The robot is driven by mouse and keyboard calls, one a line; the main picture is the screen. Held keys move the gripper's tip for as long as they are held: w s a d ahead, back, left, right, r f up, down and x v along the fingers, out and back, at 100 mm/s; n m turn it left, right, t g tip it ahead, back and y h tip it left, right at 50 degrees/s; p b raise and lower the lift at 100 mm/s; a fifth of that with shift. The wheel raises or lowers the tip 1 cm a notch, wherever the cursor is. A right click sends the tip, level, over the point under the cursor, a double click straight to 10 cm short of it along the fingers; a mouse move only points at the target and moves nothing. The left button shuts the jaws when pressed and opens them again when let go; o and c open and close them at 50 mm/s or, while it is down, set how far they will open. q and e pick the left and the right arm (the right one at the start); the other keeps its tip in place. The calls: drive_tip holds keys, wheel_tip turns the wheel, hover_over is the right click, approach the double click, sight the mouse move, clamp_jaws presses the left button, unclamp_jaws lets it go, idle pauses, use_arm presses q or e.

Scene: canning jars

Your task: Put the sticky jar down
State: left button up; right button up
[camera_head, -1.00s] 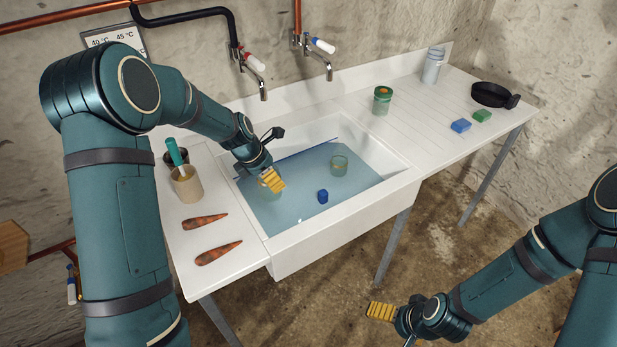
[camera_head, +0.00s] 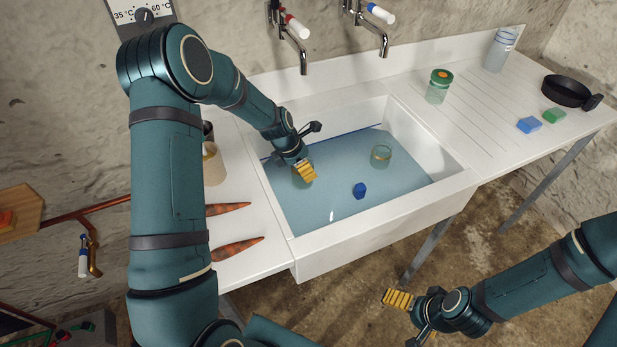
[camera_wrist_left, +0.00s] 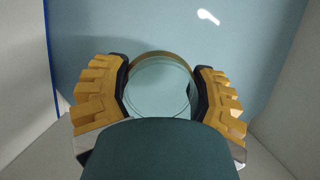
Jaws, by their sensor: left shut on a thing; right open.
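My left gripper (camera_head: 306,170) is low in the white sink (camera_head: 350,225), over the bluish water. It is shut on a clear glass jar with a brownish rim, whose round mouth shows between the two yellow fingers in the left wrist view (camera_wrist_left: 160,75). In the head view the fingers hide much of this jar. Whether it touches the sink floor I cannot tell. A second glass jar (camera_head: 381,157) stands in the water to the right, apart from the gripper. My right gripper (camera_head: 398,299) is open and empty, in front of the sink and over the floor.
A small blue block (camera_head: 360,190) is in the sink. Carrots (camera_head: 237,249) lie left of the sink.

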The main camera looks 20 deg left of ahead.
use_arm(q)
wheel_tip(320, 180, down, 4)
drive_tip(key=shift+w+f+b, duration=0.1)
drive_tip(key=shift+b, duration=0.3)
drive_tip(key=o, duration=1.4)
drive_tip(key=p+v, duration=0.2)
drive_tip(key=v, duration=1)
